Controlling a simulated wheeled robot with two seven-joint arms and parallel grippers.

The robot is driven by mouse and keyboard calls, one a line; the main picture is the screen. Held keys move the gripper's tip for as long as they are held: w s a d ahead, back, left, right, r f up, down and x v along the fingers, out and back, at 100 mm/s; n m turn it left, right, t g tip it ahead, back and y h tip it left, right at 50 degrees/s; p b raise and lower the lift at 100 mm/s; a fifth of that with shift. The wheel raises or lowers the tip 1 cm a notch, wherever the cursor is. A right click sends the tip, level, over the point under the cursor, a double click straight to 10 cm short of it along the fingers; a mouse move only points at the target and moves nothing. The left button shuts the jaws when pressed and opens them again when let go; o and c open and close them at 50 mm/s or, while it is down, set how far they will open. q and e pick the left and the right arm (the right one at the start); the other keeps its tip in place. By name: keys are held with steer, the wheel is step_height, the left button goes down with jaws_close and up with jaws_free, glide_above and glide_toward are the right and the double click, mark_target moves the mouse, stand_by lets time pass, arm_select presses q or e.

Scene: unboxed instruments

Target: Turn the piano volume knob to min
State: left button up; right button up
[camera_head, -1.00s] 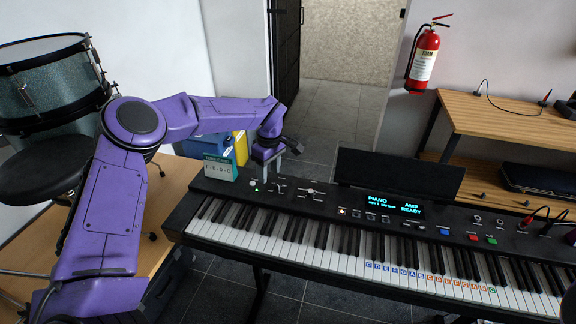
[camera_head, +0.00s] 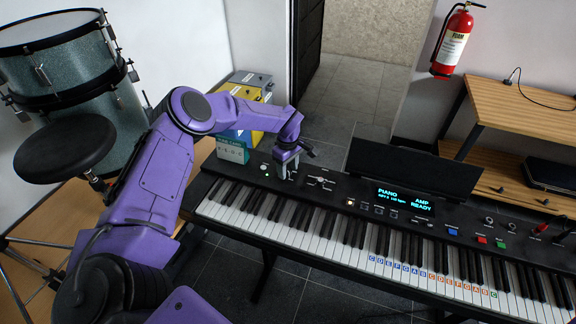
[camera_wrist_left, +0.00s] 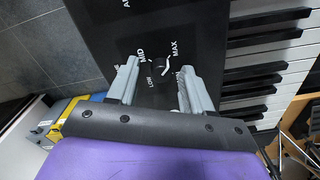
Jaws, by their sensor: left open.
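The piano (camera_head: 340,235) is a black keyboard with a lit display. My left gripper (camera_head: 281,172) is over the left part of its control panel and hides the knob there in the head view. In the left wrist view, the dark knob (camera_wrist_left: 158,70) with a pale mark sits on the panel among the labels LOW, MID and MAX. My left gripper (camera_wrist_left: 159,72) is open, with one grey finger on each side of the knob. I cannot tell whether the fingers touch it. My right gripper is not in view.
Another control (camera_head: 320,181) lies just right of the gripper. A green-and-white card box (camera_head: 232,150) stands at the piano's left end, near my forearm. A drum (camera_head: 62,70) and a black stool (camera_head: 65,148) are at the left. A music stand (camera_head: 400,165) rises behind the display.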

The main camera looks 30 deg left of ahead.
arm_select(q)
steer(key=shift+s+r, duration=0.1)
steer(key=shift+s, duration=0.05)
steer(key=shift+c, duration=0.8)
jaws_close()
